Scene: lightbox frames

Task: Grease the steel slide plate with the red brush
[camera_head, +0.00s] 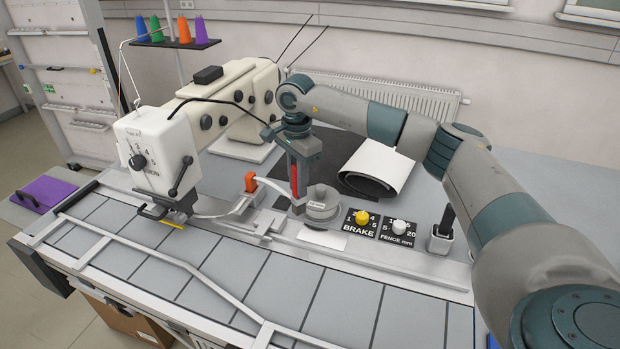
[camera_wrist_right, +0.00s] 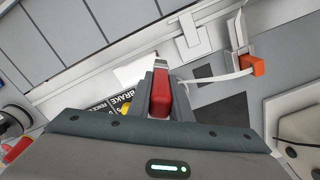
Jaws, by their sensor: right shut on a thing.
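My right gripper (camera_head: 299,192) points down over the sewing table and is shut on the red brush (camera_head: 294,178). In the right wrist view, the brush's red handle (camera_wrist_right: 160,95) sits between the two fingers, with its pale tip pointing away from the camera. A pale, bright flat plate (camera_head: 322,239) lies in front of the grey round dial; it also shows in the wrist view (camera_wrist_right: 132,70), beside the brush tip. I cannot tell for sure that it is the steel slide plate, nor whether the tip touches it. My left gripper is out of view.
The sewing machine (camera_head: 232,95) stands to the left. An orange block (camera_head: 251,182) on a metal guide is close to the gripper. Yellow (camera_head: 362,217) and white (camera_head: 399,227) knobs and a black-handled holder (camera_head: 443,235) stand right. The tiled front (camera_head: 340,295) is mostly clear.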

